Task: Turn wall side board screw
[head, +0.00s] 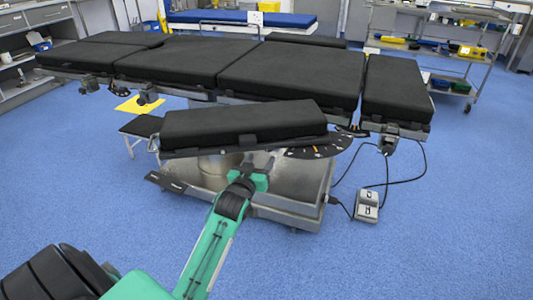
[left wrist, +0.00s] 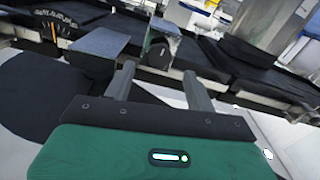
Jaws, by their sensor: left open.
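The side board (head: 240,122) is a long black pad along the near side of the operating table (head: 290,72). A dark plate with orange and white marks (head: 318,149) is at its right end. My left gripper (head: 262,162) is open and empty, just below the board's underside near its middle. In the left wrist view its two fingers (left wrist: 158,88) are spread. A dark rounded knob (left wrist: 158,54), possibly the screw, shows beyond and between the fingertips, apart from them. A grey block (left wrist: 99,42) is left of it. The screw cannot be made out in the head view.
The metal table base (head: 290,195) stands under the board. A foot pedal (head: 367,205) with black cables lies on the blue floor at right. A yellow sheet (head: 139,105) is at left. A supply trolley (head: 455,60) stands at the back right. The near floor is clear.

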